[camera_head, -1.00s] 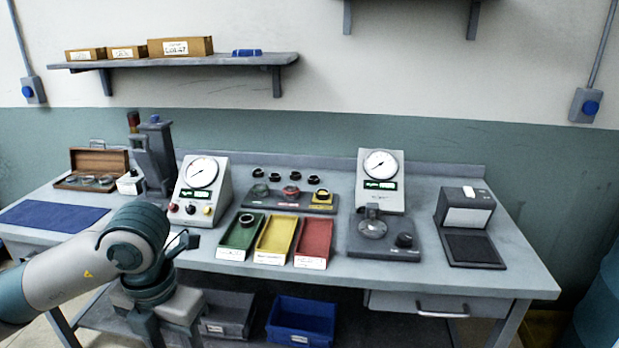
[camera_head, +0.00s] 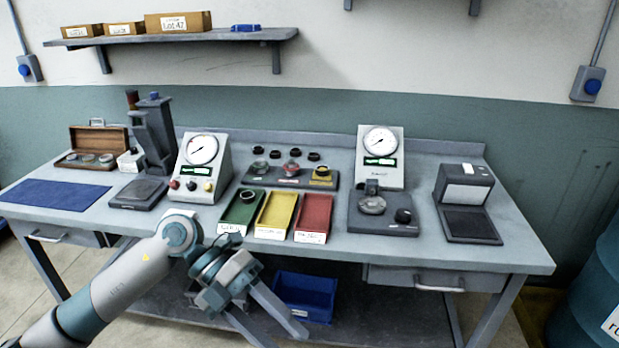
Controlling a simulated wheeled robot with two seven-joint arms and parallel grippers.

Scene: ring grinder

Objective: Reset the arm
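My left arm comes in from the lower left and ends in front of the bench's front edge. My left gripper (camera_head: 282,335) is below the tabletop level in the picture, pointing down and to the right. Its two fingers are apart with nothing visible between them, and their tips are near the bottom edge of the frame. My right arm and gripper are not in view.
The bench (camera_head: 330,255) carries a green tray (camera_head: 236,215) with a dark ring, a yellow tray (camera_head: 275,215), a red tray (camera_head: 314,215), two dial gauges (camera_head: 202,150) and a blue mat (camera_head: 50,194). A blue bin (camera_head: 305,292) sits below, behind my gripper.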

